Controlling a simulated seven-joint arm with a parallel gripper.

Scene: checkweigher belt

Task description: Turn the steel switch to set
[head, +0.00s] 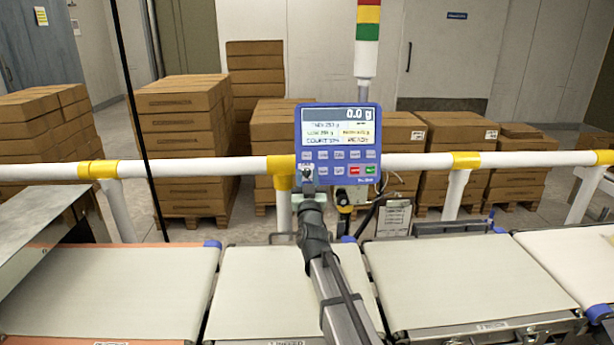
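A blue checkweigher control panel (338,134) is mounted at the rail, its screen showing 0.0 g and a READY field. My arm reaches up from the lower right, and my gripper (307,181) is at the panel's lower left corner. A small steel-coloured part, seemingly the steel switch (307,171), shows at the gripper's tip. The gripper covers most of it, so its setting cannot be read. I cannot tell whether the fingers touch it, or whether they are open or shut.
A white rail with yellow joints (388,162) runs across behind the belts. Several pale conveyor belts (470,280) lie in front, empty. Stacked brown boxes (182,140) stand behind the rail. A red, yellow and green signal light (368,22) rises behind the panel.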

